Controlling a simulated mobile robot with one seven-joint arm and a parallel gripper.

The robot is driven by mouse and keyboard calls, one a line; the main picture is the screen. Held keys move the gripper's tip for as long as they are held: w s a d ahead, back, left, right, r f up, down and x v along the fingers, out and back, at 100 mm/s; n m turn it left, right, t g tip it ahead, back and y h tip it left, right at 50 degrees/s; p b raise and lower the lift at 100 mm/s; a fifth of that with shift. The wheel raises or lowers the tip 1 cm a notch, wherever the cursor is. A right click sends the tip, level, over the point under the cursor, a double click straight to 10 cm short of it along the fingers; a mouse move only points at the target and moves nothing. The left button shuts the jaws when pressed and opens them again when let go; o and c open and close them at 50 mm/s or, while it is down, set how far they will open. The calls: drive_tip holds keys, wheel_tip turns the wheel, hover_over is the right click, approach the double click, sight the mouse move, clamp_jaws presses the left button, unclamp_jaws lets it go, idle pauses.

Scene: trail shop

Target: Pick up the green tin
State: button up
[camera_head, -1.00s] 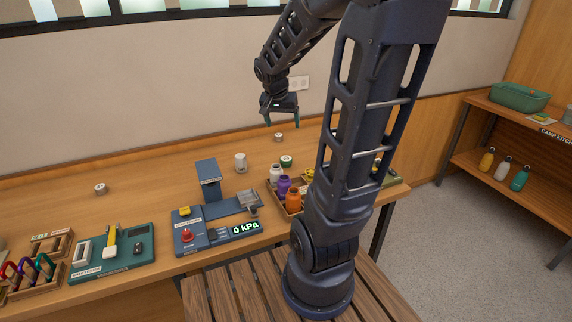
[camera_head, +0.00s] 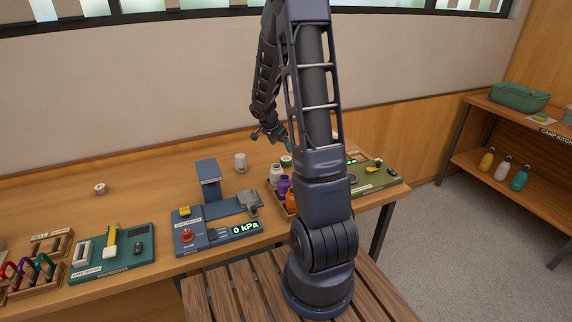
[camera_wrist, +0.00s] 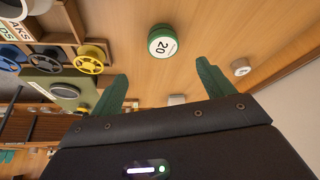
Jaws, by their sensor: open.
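The green tin (camera_wrist: 162,42) has a white lid marked "20". In the wrist view it stands on the wooden counter just beyond the gap between my fingertips, apart from them. In the head view the green tin (camera_head: 286,161) is small, beside the bottle crate and partly hidden by my arm. My gripper (camera_wrist: 162,75) is open and empty, its two green fingers spread. In the head view my gripper (camera_head: 271,134) hangs over the back of the counter, partly covered by my arm.
A crate of bottles, with a purple bottle (camera_head: 284,184), stands close to the tin. A white canister (camera_head: 240,162) stands to its left. A small white can (camera_wrist: 240,68) stands right.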

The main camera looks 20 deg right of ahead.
sight(286, 158)
drive_tip(key=x, duration=0.5)
drive_tip(key=shift+w+d+f, duration=0.1)
drive_tip(key=shift+d+f, duration=0.05)
drive_tip(key=shift+f, duration=0.2)
drive_tip(key=shift+w+x, duration=0.15)
drive_tip(key=shift+x, duration=1.15)
drive_tip(key=shift+w+x, duration=0.1)
drive_tip(key=shift+x, duration=1.25)
drive_tip(key=c, duration=1)
